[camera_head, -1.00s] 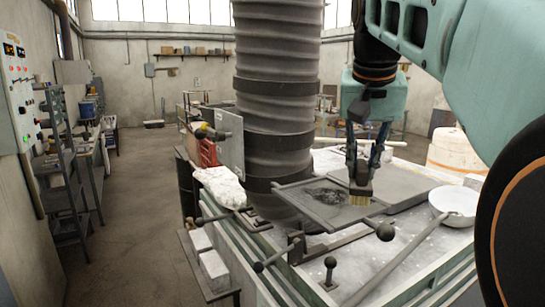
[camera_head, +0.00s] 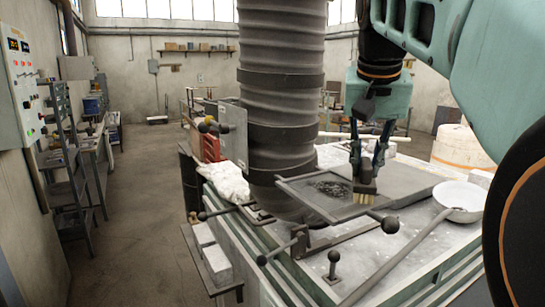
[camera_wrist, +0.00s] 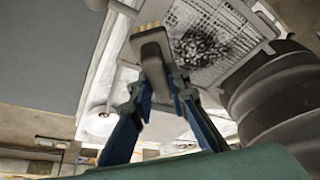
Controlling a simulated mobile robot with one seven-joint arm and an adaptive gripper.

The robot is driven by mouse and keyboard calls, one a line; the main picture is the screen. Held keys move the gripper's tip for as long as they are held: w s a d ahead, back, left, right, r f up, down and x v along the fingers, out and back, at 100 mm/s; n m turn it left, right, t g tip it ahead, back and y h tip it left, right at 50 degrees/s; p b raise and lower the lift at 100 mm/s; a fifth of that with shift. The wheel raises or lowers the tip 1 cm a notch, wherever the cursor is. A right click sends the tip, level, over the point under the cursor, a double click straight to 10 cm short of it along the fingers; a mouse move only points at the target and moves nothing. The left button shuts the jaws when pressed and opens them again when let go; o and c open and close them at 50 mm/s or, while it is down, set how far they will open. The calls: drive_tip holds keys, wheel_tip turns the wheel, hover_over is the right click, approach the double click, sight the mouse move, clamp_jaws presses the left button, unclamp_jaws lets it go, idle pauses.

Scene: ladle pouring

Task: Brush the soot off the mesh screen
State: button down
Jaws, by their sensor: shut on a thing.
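The mesh screen (camera_head: 308,200) is a grey framed panel above the bench, beside the big ribbed duct. A dark patch of soot (camera_head: 333,189) lies on its mesh; the soot also shows in the wrist view (camera_wrist: 198,46). My gripper (camera_head: 366,170) is shut on a brush (camera_head: 366,186) with pale bristles. The bristles point down at the right part of the screen, to the right of the soot. In the wrist view the brush (camera_wrist: 152,42) is between my fingers, its bristles beside the mesh (camera_wrist: 225,35). I cannot tell whether the bristles touch the screen.
The ribbed duct (camera_head: 281,100) stands close to the left of the screen. A long-handled ladle with a white bowl (camera_head: 460,197) lies at the right of the bench. A ball-ended handle (camera_head: 389,225) juts out at the screen's front right. A white cloth (camera_head: 224,180) lies left of the duct.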

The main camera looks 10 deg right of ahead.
drive_tip(key=shift+f+b, duration=0.3)
drive_tip(key=shift+f, duration=0.15)
